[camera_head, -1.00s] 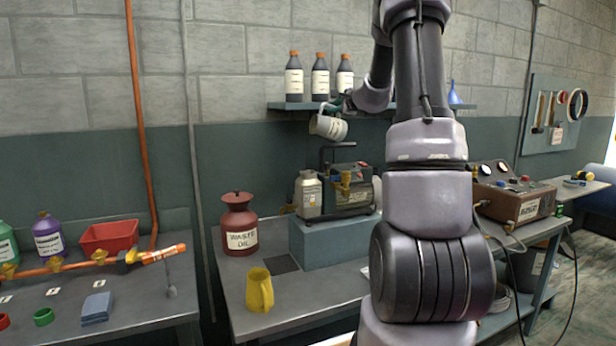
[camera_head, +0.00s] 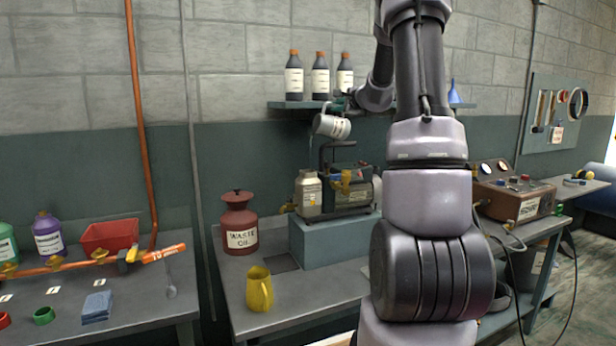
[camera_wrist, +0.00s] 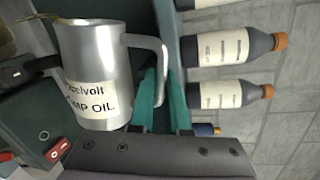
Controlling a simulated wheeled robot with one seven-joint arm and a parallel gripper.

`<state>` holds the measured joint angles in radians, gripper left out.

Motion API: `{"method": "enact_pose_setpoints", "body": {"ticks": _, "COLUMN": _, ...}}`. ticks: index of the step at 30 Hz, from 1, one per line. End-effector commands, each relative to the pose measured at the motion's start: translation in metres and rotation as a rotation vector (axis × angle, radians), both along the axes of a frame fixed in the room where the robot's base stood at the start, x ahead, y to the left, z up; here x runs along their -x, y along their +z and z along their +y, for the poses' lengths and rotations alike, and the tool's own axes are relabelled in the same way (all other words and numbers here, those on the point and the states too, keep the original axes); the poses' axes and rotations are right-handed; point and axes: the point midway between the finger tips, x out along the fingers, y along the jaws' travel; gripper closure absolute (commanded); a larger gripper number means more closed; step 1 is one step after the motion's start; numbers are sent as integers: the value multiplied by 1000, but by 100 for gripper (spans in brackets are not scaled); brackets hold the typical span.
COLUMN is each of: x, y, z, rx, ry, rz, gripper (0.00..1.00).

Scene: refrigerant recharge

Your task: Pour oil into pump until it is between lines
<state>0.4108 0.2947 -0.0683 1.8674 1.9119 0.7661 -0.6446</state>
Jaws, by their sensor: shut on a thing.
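A metal jug (camera_head: 331,126) labelled pump oil is held tilted in the air above the pump (camera_head: 352,190). In the wrist view the jug (camera_wrist: 88,62) fills the upper left, and its handle runs between the teal fingers of my gripper (camera_wrist: 160,98). My gripper (camera_head: 343,103) is shut on that handle. The dark pump stands on a grey-blue block, with a pale canister (camera_head: 308,195) close in front of its left side. A corner of the pump (camera_wrist: 40,130) with a red switch shows in the wrist view. I cannot make out an oil stream, the oil level or the lines.
A red waste oil can (camera_head: 239,222) and a yellow jug (camera_head: 259,288) stand left on the bench (camera_head: 310,285). Several dark bottles (camera_head: 320,78) line the shelf (camera_head: 290,105) just behind the held jug. A gauge box (camera_head: 512,195) sits to the right. My arm covers the middle right.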

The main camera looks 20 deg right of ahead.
Motion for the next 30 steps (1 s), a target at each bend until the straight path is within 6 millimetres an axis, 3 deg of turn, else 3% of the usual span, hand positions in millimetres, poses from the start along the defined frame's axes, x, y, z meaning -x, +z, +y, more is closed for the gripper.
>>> {"method": "enact_pose_setpoints", "body": {"ticks": 30, "x": 0, "y": 0, "z": 4, "rx": 34, "ry": 0, "rz": -3, "gripper": 100}}
